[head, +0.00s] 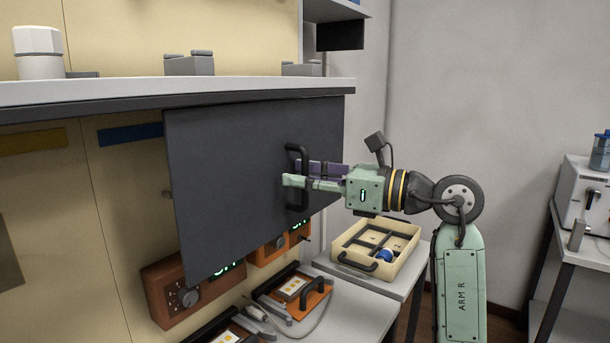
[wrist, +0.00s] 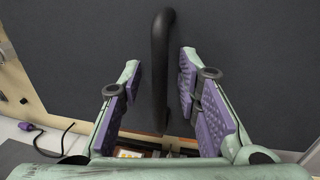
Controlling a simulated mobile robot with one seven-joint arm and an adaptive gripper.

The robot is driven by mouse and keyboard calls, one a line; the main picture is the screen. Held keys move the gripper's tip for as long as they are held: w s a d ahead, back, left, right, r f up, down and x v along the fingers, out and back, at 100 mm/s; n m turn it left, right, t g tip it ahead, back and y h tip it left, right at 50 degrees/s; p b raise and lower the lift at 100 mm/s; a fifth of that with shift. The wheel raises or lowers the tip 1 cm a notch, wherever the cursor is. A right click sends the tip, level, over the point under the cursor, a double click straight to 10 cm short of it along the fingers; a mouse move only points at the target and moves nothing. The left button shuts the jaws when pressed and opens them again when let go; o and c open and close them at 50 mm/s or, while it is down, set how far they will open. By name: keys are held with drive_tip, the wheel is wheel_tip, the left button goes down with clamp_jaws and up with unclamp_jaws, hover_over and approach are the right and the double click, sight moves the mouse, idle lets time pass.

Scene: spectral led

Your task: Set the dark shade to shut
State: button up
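The dark shade (head: 235,165) is a flat dark grey panel hanging under the shelf, in front of the cream back wall. It covers part of the orange boxes below. Its black bar handle (head: 292,165) stands upright near the panel's right side. My gripper (head: 296,176) is at this handle. In the wrist view the handle (wrist: 161,70) runs upright between the two purple-padded fingers of my gripper (wrist: 160,98), with a gap on each side. The dark shade (wrist: 240,50) fills most of the background there.
Orange boxes with dials and green displays (head: 185,285) sit below and behind the panel. A cream divided tray (head: 378,250) stands on a side table at lower right. The shelf (head: 120,92) runs above the panel. Open space lies to the right of my arm.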

clamp_jaws()
idle(0.8)
